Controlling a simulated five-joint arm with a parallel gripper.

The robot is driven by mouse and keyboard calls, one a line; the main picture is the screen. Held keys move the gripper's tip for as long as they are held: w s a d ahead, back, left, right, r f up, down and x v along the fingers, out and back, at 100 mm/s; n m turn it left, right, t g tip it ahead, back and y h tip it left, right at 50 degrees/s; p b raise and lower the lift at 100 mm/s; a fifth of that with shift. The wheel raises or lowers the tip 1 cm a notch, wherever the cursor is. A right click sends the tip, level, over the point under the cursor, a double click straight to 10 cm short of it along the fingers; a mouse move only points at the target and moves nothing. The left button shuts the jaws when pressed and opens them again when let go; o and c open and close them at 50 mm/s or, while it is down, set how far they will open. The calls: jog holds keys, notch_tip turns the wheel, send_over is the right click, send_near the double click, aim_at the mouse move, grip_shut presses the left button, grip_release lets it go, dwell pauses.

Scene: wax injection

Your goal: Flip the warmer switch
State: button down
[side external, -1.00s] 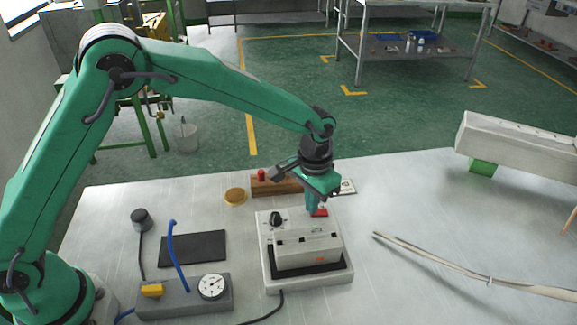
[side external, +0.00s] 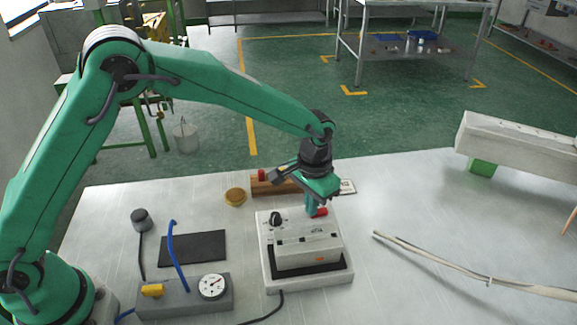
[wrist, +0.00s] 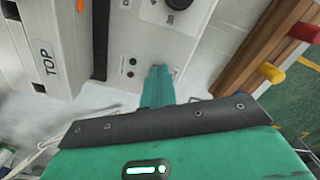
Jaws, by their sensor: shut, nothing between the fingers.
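The warmer (side external: 262,257) is a pale box on the table with a black knob (side external: 275,219) and a red switch (side external: 320,212) on its back panel. A grey mold block (side external: 308,252) marked "TOP" in the wrist view (wrist: 45,50) sits on its front part. My gripper (side external: 311,211) is shut and empty, pointing down at the panel right beside the red switch. I cannot tell whether it touches it. The switch's position is unclear.
A gauge box (side external: 185,297) with a blue hose is at left front. Pale tubing (side external: 440,262) lies at right.

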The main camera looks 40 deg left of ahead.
jog(key=shift+r, duration=3.5)
jog(key=s+a+r+n+t, duration=0.1)
jog(key=s+a+r, duration=0.4)
jog(key=a+r, duration=0.2)
jog(key=s+a+r+t, duration=0.2)
jog(key=s+a+r, duration=0.3)
jog(key=a+r, duration=0.15)
jog(key=s+a+n+t, duration=0.2)
jog(key=s+a, duration=0.7)
jog(key=s, duration=0.6)
jog(key=shift+a+f+t, duration=0.2)
jog(key=shift+a+t, duration=0.1)
jog(key=shift+a, duration=0.05)
